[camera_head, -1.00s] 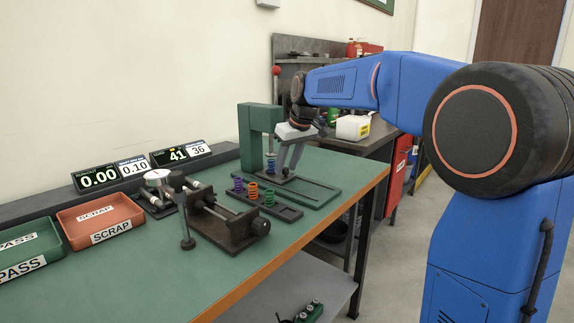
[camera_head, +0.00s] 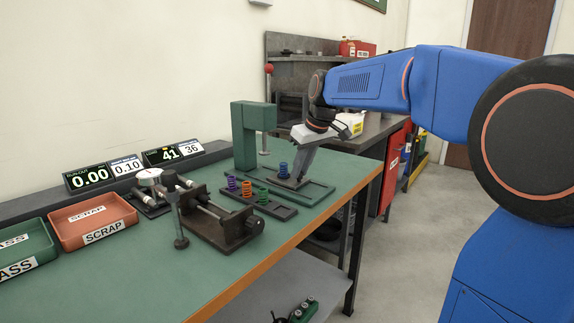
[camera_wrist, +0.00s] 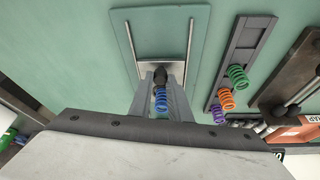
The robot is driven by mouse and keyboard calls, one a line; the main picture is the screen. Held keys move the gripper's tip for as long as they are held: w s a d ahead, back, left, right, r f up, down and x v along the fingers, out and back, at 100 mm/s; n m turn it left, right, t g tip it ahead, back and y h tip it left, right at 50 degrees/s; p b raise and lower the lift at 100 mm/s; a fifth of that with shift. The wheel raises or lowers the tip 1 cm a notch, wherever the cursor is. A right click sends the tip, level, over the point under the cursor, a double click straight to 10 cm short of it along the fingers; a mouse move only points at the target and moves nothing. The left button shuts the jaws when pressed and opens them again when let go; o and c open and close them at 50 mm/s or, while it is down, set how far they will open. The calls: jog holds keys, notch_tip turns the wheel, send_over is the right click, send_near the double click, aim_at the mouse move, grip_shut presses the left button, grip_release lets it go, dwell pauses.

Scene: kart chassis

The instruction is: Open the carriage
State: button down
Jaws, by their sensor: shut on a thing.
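The carriage (camera_head: 290,183) is a small dark plate on the rails of the green press base (camera_head: 318,193). A blue spring (camera_head: 283,169) stands on it, to the right of the press ram (camera_head: 264,146) and clear of it. My gripper (camera_head: 299,178) reaches down to the carriage and is shut on its dark knob. In the wrist view the knob (camera_wrist: 160,75) sits between my fingertips (camera_wrist: 160,86), with the blue spring (camera_wrist: 160,99) just behind it. The plate (camera_wrist: 177,68) shows partly there; the fingers hide the rest.
A rack (camera_head: 283,211) with purple, orange and green springs lies in front of the press base. The rails (camera_wrist: 189,40) ahead of the knob are bare.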

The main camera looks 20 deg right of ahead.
jog(key=s+d, duration=0.2)
jog(key=s, duration=0.1)
jog(key=shift+s+d, duration=0.3)
jog(key=c, duration=1.6)
grip_release()
jog(key=shift+c, duration=0.2)
jog(key=v, duration=1.7)
jog(key=shift+s, duration=0.15)
